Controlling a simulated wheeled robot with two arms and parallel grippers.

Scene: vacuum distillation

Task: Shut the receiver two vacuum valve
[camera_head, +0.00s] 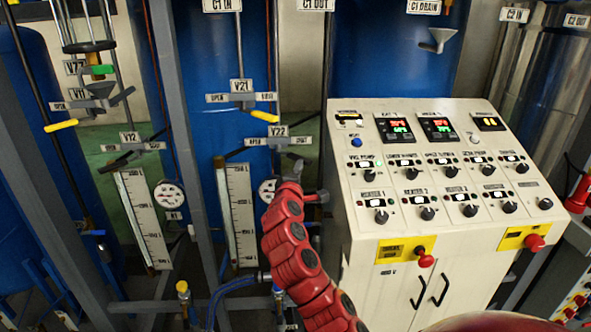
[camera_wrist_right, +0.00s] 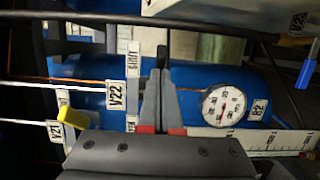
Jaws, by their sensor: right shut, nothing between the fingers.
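The valve marked V22 (camera_head: 278,130) has open and shut plates to its sides in the head view; its label (camera_wrist_right: 116,97) also shows in the right wrist view. Its handle is not clear, lost behind or near my gripper. My right gripper (camera_head: 299,164) is shut and empty just below the V22 plates. In the right wrist view its fingers (camera_wrist_right: 160,65) stand together beside the V22 label and partly in front of the blue tank; contact with the valve cannot be told. The gauge marked R2 (camera_wrist_right: 222,105) is close by. My left gripper is out of view.
Valve V21 (camera_head: 240,85), with a yellow handle (camera_head: 265,116), sits just above left of V22. The control panel (camera_head: 345,215) stands close to the right of my right gripper. A sight scale (camera_head: 237,215) and a grey frame post (camera_head: 180,110) are to the left.

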